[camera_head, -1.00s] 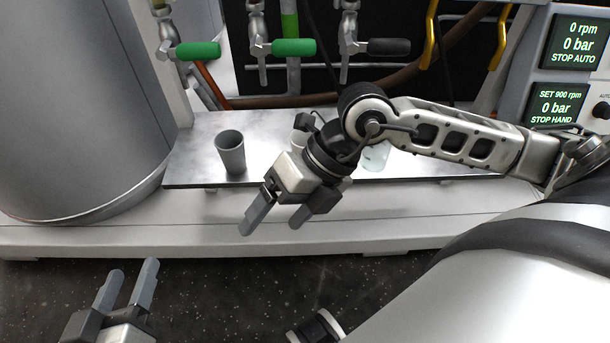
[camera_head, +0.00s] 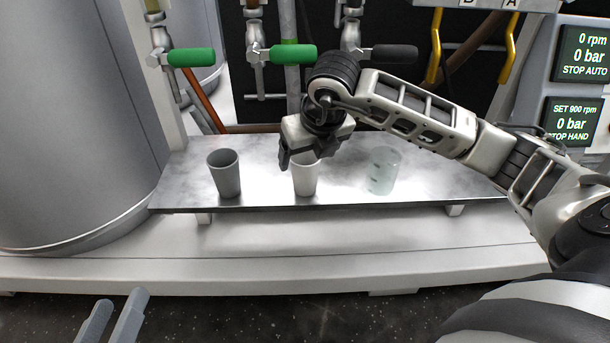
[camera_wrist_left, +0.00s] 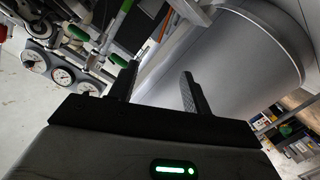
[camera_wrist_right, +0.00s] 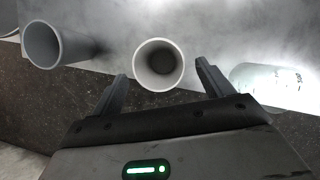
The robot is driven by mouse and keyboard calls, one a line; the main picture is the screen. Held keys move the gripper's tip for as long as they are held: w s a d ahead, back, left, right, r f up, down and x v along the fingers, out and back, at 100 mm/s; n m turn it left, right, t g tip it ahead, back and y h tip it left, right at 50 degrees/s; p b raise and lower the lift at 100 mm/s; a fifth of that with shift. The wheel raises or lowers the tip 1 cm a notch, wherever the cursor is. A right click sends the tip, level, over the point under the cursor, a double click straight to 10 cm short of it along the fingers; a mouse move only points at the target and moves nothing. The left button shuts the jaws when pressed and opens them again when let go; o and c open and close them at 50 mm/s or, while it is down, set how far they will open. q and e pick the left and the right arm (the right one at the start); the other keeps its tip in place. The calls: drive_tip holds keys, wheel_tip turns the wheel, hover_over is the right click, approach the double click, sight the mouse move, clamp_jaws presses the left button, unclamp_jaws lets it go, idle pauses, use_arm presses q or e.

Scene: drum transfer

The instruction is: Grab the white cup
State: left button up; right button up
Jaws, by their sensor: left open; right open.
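The white cup (camera_head: 305,182) stands upright on the metal shelf, in the middle of a row of three. In the right wrist view its round open rim (camera_wrist_right: 158,66) lies just beyond and between the fingertips. My right gripper (camera_head: 301,163) is open and empty, close above and behind the cup in the head view; I cannot tell whether it touches the cup. My left gripper (camera_head: 118,312) is open and empty low at the left, away from the shelf; its two fingers also show in the left wrist view (camera_wrist_left: 158,85).
A grey cup (camera_head: 226,176) stands left of the white one and a clear glass cup (camera_head: 382,172) stands right, on the same metal shelf (camera_head: 430,180). A large steel drum (camera_head: 70,110) is at the left. Valves with green handles (camera_head: 192,57) hang above the shelf.

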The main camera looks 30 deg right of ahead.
sight(304, 163)
drive_tip(key=shift+w+d+f, duration=0.1)
drive_tip(key=shift+w+f, duration=0.25)
drive_tip(key=b+x, duration=0.1)
drive_tip(key=x, duration=0.1)
drive_tip(key=shift+w+f, duration=0.1)
drive_tip(key=shift+f, duration=0.25)
drive_tip(key=shift+w+f+b, duration=0.2)
drive_tip(key=shift+f+b, duration=0.2)
drive_tip(key=shift+f, duration=0.05)
drive_tip(key=shift+w+f, duration=0.15)
drive_tip(key=shift+f, duration=0.2)
use_arm(q)
drive_tip(key=shift+w+a+r+t+h, duration=0.15)
drive_tip(key=shift+w+r+t, duration=0.1)
drive_tip(key=shift+r+t, duration=0.2)
drive_tip(key=shift+w+d+r+t+h, duration=0.1)
drive_tip(key=shift+w+r+t+h, duration=0.1)
drive_tip(key=shift+r+t, duration=0.25)
use_arm(e)
drive_tip(key=c, duration=1.1)
drive_tip(key=shift+o, duration=0.2)
drive_tip(key=shift+r, duration=0.15)
